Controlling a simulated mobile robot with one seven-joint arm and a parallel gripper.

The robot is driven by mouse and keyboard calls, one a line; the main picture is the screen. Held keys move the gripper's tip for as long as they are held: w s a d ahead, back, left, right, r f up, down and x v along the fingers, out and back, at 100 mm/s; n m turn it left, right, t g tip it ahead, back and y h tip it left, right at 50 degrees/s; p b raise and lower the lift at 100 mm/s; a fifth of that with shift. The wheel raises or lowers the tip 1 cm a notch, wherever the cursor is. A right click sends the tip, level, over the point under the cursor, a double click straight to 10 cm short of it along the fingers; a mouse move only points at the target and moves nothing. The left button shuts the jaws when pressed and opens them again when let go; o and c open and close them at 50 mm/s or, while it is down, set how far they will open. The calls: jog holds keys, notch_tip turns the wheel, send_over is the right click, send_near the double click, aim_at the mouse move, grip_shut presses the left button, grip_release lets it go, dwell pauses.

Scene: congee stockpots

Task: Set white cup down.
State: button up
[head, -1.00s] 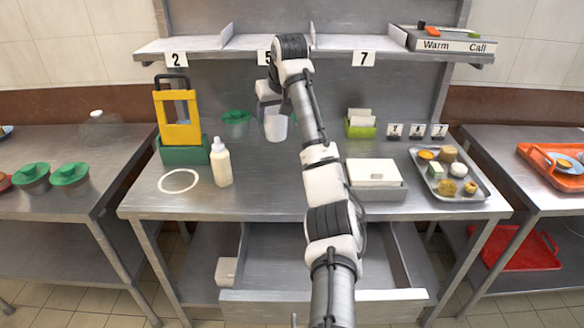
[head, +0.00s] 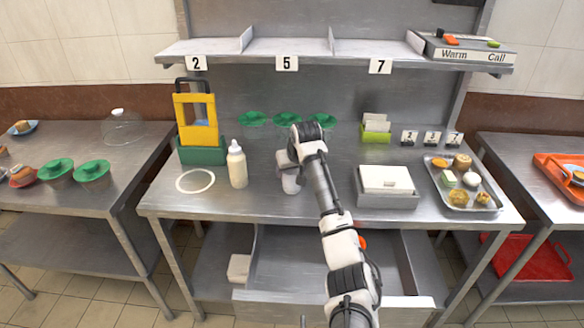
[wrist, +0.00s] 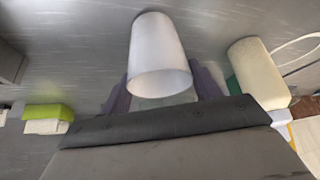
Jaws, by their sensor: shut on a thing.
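The white cup (wrist: 158,55) sits between the two dark fingers of my gripper (wrist: 163,88) in the wrist view, which is shut on it. In the head view the cup (head: 291,184) shows just below my gripper (head: 289,166), low over the middle of the steel table (head: 270,205). It looks close to upright there. I cannot tell whether its base touches the tabletop. My gripper and wrist partly hide the cup from the head view.
A cream squeeze bottle (head: 237,164) and a white ring (head: 195,181) are to the left. A white box in a grey tray (head: 388,200) is to the right. Green-lidded pots (head: 252,118) stand behind. An open drawer (head: 330,300) is below the table's front. Bare tabletop surrounds the cup.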

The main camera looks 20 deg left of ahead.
jog(key=shift+f, duration=0.15)
jog(key=o, duration=1)
jog(key=shift+c, duration=0.2)
jog(key=b+v, duration=0.2)
jog(key=v, duration=1)
jog(key=shift+b, duration=0.35)
jog(key=shift+a, duration=0.1)
